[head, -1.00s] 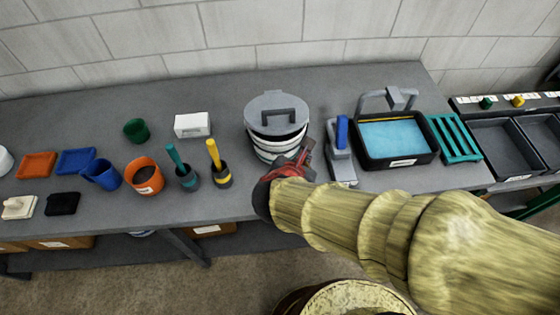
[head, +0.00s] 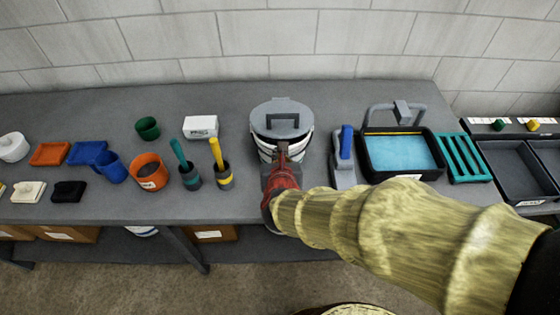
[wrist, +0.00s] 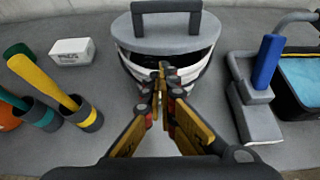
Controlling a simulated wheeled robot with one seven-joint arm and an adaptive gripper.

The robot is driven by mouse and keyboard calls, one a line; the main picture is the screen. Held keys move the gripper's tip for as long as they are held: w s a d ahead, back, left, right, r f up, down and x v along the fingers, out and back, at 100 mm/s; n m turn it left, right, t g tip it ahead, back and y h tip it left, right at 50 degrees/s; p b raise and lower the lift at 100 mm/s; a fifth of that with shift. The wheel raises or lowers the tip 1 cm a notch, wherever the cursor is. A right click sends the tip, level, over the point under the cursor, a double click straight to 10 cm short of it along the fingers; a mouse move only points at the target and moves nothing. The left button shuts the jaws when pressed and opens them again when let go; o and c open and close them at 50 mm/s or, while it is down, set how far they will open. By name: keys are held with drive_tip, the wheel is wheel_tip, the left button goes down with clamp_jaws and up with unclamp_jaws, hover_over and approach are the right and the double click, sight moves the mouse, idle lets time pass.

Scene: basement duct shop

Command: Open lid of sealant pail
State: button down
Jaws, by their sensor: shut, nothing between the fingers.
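The sealant pail is white with a grey lid (head: 272,108) that has a square dark-grey handle. The lid sits over the pail's top, with a dark gap showing under its front edge. The pail's white wall (wrist: 193,78) and the lid (wrist: 165,42) also show in the wrist view. My gripper (head: 283,150) is shut and empty at the front of the pail. In the wrist view its fingertips (wrist: 166,72) are together just below the lid's front edge, in front of the dark gap; I cannot tell if they touch. They hide part of the pail's front.
A grey tool with a blue grip (head: 345,143) stands close right of the pail, then a black tray (head: 372,175) of blue material. Pots with a yellow-handled tool (head: 216,152) and a teal-handled tool (head: 180,152) stand left. A white box (head: 201,127) lies behind them.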

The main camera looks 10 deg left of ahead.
drive_tip(key=shift+b+x, duration=0.3)
drive_tip(key=shift+x, duration=1.35)
drive_tip(key=shift+r, duration=0.2)
